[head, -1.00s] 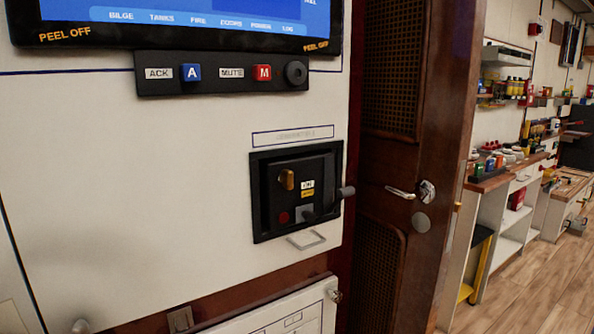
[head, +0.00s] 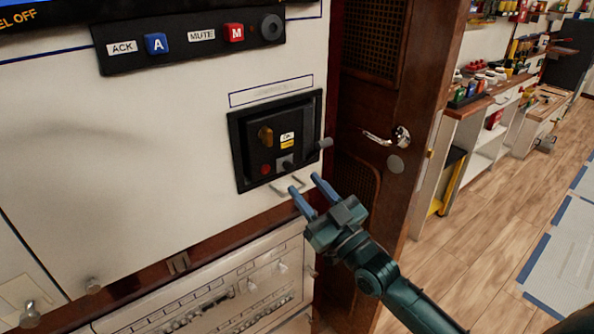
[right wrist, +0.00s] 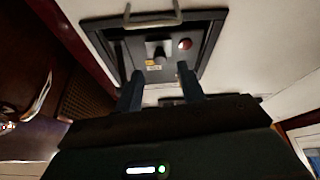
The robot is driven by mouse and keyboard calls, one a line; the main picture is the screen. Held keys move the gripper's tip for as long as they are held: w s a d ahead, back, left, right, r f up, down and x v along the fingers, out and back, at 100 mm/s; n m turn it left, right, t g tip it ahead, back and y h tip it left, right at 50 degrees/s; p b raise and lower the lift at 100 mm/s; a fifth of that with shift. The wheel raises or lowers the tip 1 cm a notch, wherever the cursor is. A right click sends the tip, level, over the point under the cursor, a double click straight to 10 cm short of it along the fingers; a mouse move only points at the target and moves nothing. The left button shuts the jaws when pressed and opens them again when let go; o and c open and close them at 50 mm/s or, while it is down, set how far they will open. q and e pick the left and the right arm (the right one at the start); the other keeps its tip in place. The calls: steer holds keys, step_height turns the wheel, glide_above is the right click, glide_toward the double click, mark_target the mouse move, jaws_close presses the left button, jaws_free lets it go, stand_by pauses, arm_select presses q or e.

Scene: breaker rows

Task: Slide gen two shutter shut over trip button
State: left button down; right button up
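One breaker unit in a black frame (head: 234,150) is set in the white panel; its name label is too blurred to read. The red trip button (head: 266,169) shows uncovered at its lower left. A grey shutter plate (head: 285,161) with a dark knob sits beside the button, on the right. The right wrist view, turned over, also shows the red button (right wrist: 185,44) and the shutter (right wrist: 153,47). My right gripper (head: 305,183) is open and empty, just below and in front of the unit. Its fingers point at it, apart from the shutter. My left gripper is not in view.
A wire handle (head: 287,188) projects below the unit, close to my right fingertips. A wooden door with a metal handle (head: 385,140) stands to the right.

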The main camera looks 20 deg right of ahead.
mark_target(292, 170)
steer(key=shift+x, duration=2.1)
steer(key=shift+c, duration=0.2)
jaws_close()
steer(key=a, duration=0.1)
steer(key=s+a+p, duration=0.1)
steer(key=a+p, duration=0.1)
steer(key=a, duration=0.1)
steer(key=shift+s, duration=0.25)
steer(key=shift+s+a+f, duration=0.1)
steer(key=shift+a, duration=0.15)
steer(key=shift+o, duration=0.2)
jaws_free()
